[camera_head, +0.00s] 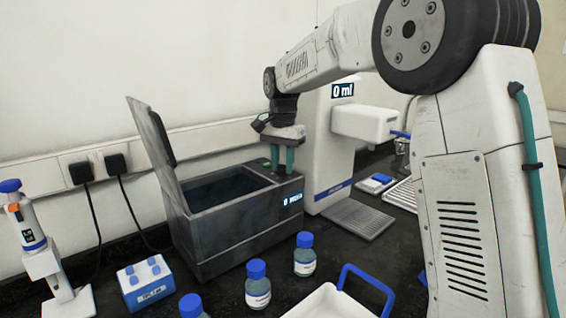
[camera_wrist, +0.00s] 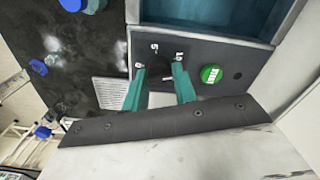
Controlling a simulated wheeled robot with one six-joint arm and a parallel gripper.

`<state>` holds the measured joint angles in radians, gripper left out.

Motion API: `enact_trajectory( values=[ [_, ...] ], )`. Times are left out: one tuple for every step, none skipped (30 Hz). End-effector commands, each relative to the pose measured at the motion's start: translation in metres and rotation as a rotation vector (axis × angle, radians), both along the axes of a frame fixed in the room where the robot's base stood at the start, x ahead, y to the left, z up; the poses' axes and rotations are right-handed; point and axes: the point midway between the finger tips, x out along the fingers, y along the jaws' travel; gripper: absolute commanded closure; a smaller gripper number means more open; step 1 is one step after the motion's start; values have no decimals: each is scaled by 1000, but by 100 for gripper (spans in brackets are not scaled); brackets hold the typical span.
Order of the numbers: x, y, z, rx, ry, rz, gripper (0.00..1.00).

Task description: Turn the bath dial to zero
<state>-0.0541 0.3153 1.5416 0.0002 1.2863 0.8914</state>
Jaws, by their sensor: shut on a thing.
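The bath (camera_head: 235,225) is a dark grey box with its lid (camera_head: 152,145) raised at the left and its basin open. Its front display (camera_head: 291,199) appears to read 0 min. My gripper (camera_head: 282,167) points down onto the control panel at the bath's right end. In the wrist view its teal fingers (camera_wrist: 159,70) are closed on the two sides of the dark dial (camera_wrist: 160,70), which they partly hide. Small white marks ring the dial. Its exact pointer direction is hard to tell. A round green button (camera_wrist: 211,74) sits beside it on the panel.
A white machine (camera_head: 330,140) reading 0 ml stands right of the bath. Blue-capped bottles (camera_head: 304,256), a blue block (camera_head: 146,284) and a white tray (camera_head: 330,303) with a blue handle are in front. A pipette stand (camera_head: 45,265) is at the left.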

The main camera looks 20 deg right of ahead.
Motion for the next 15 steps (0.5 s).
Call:
enact_trajectory(
  values=[
    [2, 0, 2, 0, -8, 42, 95],
    [2, 0, 2, 0, -8, 70, 95],
    [2, 0, 2, 0, -8, 108, 95],
    [2, 0, 2, 0, -8, 137, 95],
    [2, 0, 2, 0, -8, 165, 95],
    [2, 0, 2, 0, -8, 203, 95],
    [2, 0, 2, -1, -9, 232, 95],
    [2, 0, 2, -1, -9, 260, 95],
    [2, 0, 2, -1, -9, 298, 95],
    [2, 0, 3, -1, -9, 327, 95],
    [2, 0, 3, -1, -9, 355, 95],
    [2, 0, 3, -1, -10, 393, 95],
    [2, 0, 3, -1, -10, 422, 95],
    [2, 0, 3, -1, -10, 450, 95],
    [2, 0, 3, -1, -10, 488, 95]
  ],
)
